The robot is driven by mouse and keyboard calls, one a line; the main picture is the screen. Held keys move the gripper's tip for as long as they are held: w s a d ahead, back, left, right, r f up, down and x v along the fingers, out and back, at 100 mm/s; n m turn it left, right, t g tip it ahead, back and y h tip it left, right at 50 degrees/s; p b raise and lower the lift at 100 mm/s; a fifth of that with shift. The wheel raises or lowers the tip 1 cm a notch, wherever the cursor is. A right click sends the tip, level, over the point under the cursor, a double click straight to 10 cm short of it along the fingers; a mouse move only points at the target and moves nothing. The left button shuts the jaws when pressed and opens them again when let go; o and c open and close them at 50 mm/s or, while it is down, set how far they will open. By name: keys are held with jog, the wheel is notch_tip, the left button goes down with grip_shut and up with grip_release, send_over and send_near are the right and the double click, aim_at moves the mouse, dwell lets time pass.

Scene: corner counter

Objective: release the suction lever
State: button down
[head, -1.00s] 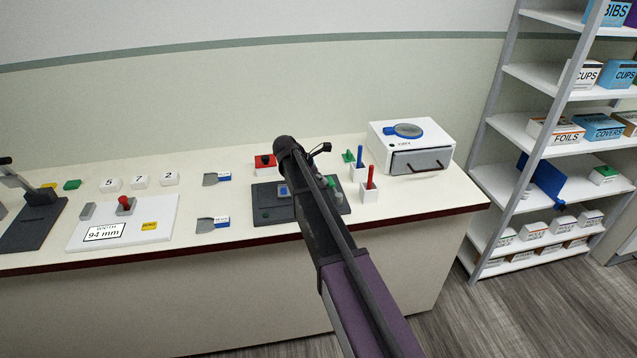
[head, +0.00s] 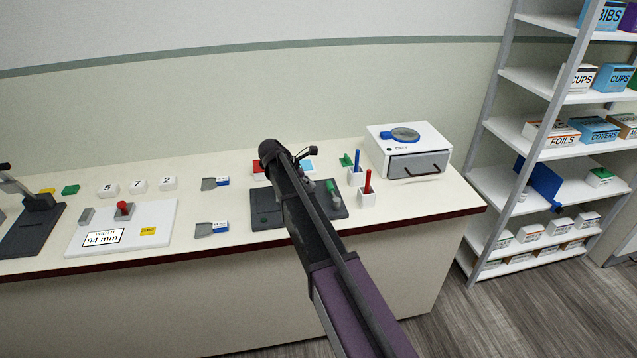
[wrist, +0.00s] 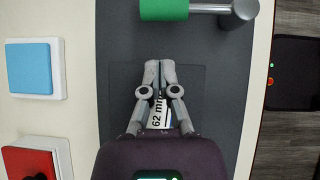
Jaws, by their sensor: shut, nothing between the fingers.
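The suction lever, a grey bar with a green grip (wrist: 164,10), lies at the top of the wrist view over a dark base plate (wrist: 225,115). The lever also shows in the head view, its green end (head: 331,187) just right of my arm. My gripper (wrist: 160,66) has its fingertips together, with nothing between them. It is over the dark plate, below the green grip in the wrist picture and apart from it. A label reading 62 mm (wrist: 158,112) shows between the finger links. My arm hides the gripper and the middle of the plate in the head view.
A blue block (wrist: 29,68) and a red block (wrist: 37,160) stand beside the plate. Holders with a blue (head: 357,158) and a red stick (head: 367,182) are to the right, before a white drawer box (head: 409,137). A white board (head: 160,235) is left.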

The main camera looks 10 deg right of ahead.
jog(key=p+v, duration=0.7)
jog(key=v, duration=0.2)
jog(key=shift+a+r, duration=0.25)
jog(key=shift+r, duration=0.05)
dwell(0.5)
jog(key=s+d+f+m+y, duration=0.1)
jog(key=s+d+m+y, duration=0.1)
jog(key=s+m, duration=0.4)
jog(key=s+d+f+m+y, duration=0.2)
jog(key=s+m, duration=0.4)
jog(key=s, duration=0.8)
jog(key=s+d+f+m+y, duration=0.1)
jog(key=s+d+m+y, duration=0.2)
jog(key=s+m, duration=0.3)
jog(key=s, duration=0.4)
jog(key=shift+s+m+g+y, duration=0.3)
jog(key=shift+s+m+y, duration=0.05)
jog(key=shift+m+y, duration=0.05)
jog(key=shift+f, duration=0.15)
